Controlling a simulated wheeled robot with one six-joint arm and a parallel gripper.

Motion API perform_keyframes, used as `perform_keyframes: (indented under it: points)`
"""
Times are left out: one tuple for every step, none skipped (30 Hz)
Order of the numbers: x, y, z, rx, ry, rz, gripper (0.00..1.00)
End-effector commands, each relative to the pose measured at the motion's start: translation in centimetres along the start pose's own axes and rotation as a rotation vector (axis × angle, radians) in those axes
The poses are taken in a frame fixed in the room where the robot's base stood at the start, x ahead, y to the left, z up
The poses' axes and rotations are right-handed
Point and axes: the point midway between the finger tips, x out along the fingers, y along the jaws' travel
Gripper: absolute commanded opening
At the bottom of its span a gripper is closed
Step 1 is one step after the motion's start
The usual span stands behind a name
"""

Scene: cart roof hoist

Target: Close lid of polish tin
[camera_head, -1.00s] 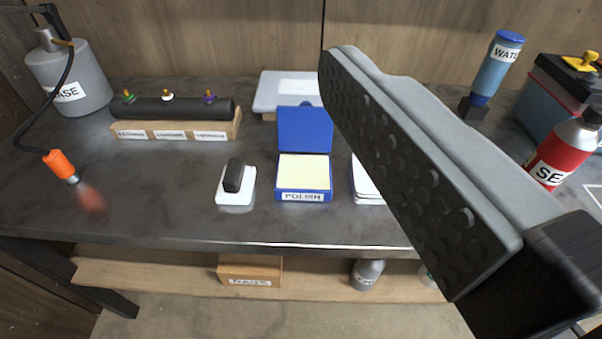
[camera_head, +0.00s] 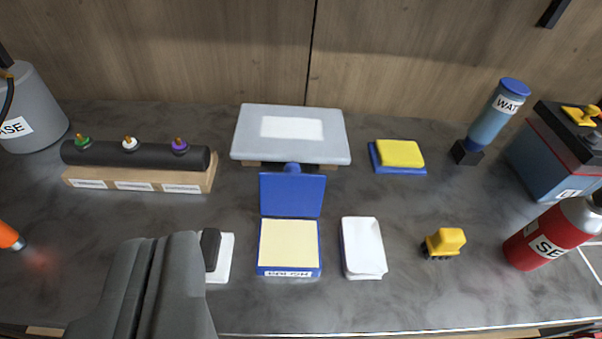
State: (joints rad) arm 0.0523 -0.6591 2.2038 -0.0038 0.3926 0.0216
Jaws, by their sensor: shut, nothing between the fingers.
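The blue polish tin (camera_head: 289,272) stands on the dark bench, label facing me, with pale yellow polish showing inside. Its blue lid (camera_head: 291,195) is open and stands up at the back edge of the tin. A blue round knob shows just above the lid's top edge. My gripper (camera_head: 165,240) is at the lower left, its two grey fingers together with nothing between them. It is left of the tin and apart from it. It partly hides a white block with a black handle (camera_head: 226,258).
Behind the lid is a grey box (camera_head: 291,152). A rack with a black tube (camera_head: 135,154) is at left; a red bottle (camera_head: 553,234) is at right.

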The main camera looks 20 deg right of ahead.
Motion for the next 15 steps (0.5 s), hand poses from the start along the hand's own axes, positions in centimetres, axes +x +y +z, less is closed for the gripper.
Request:
perform_keyframes:
  points:
    - [1.4, 0.3, -0.4, 0.005, -0.04, 0.008, 0.0]
    - [2.1, 0.5, -0.6, 0.008, -0.063, 0.013, 0.0]
    - [3.1, 0.8, -0.8, 0.013, -0.095, 0.019, 0.0]
    - [3.8, 0.9, -1.1, 0.016, -0.118, 0.023, 0.0]
    - [4.6, 1.1, -1.2, 0.019, -0.143, 0.027, 0.0]
    - [5.5, 1.4, -1.4, 0.024, -0.173, 0.033, 0.0]
    - [6.2, 1.6, -1.5, 0.028, -0.198, 0.037, 0.0]
    - [7.0, 1.8, -1.6, 0.031, -0.221, 0.041, 0.0]
    - [8.0, 2.1, -1.8, 0.036, -0.252, 0.047, 0.0]
    - [8.7, 2.4, -1.9, 0.04, -0.276, 0.052, 0.0]
    - [9.4, 2.6, -1.9, 0.044, -0.301, 0.056, 0.0]
    - [10.4, 2.9, -2.0, 0.048, -0.331, 0.062, 0.0]
    - [11.1, 3.2, -2.0, 0.052, -0.355, 0.066, 0.0]
    - [11.8, 3.4, -2.1, 0.056, -0.379, 0.07, 0.0]
    - [12.8, 3.8, -2.1, 0.062, -0.41, 0.076, 0.0]
